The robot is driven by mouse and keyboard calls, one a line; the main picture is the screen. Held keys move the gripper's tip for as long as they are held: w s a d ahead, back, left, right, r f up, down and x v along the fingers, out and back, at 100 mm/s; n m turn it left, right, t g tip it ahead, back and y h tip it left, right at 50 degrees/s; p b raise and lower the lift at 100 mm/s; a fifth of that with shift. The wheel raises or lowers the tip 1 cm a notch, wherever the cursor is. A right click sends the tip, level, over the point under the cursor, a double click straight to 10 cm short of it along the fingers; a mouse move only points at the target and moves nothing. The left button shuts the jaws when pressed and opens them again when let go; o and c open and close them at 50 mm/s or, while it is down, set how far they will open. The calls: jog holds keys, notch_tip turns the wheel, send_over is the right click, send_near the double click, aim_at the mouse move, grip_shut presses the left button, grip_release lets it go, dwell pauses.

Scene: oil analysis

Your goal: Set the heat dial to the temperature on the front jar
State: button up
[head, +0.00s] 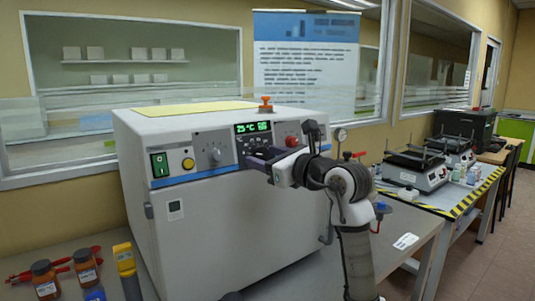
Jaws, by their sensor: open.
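A large white oven-like cabinet (235,215) stands on the bench, with a control panel along its upper front. Its green display (253,127) appears to read 25 °C, with smaller digits beside it too small to read. A grey dial (214,155) sits left of the display. Another dark control lies below the display, partly hidden by my gripper (258,154), which is open close to the panel there. I cannot tell whether it touches.
A green switch (160,164), yellow button (188,164) and red knob (291,141) are also on the panel. A yellow handheld device (125,262) stands beside the jars, near red tools (40,272). A striped-edge bench (455,207) with lab equipment is at right.

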jog(key=shift+w, duration=0.1)
jog(key=c, duration=1)
jog(key=shift+m, duration=0.3)
jog(key=m+p, duration=0.1)
jog(key=m, duration=0.2)
jog(key=m+t+h, duration=0.1)
jog(key=m, duration=0.3)
jog(key=shift+a+r+h+p, duration=0.1)
jog(key=shift+a+h+p, duration=0.05)
jog(key=shift+h+p, duration=0.2)
jog(key=m+p, duration=0.1)
jog(key=m, duration=0.2)
jog(key=m+t+h+p, duration=0.1)
jog(key=m, duration=0.2)
jog(key=shift+s+a+h+p, duration=0.1)
jog(key=shift+s+h+p, duration=0.1)
jog(key=shift+h+p, duration=0.1)
jog(key=shift+m, duration=0.4)
jog(key=o, duration=1)
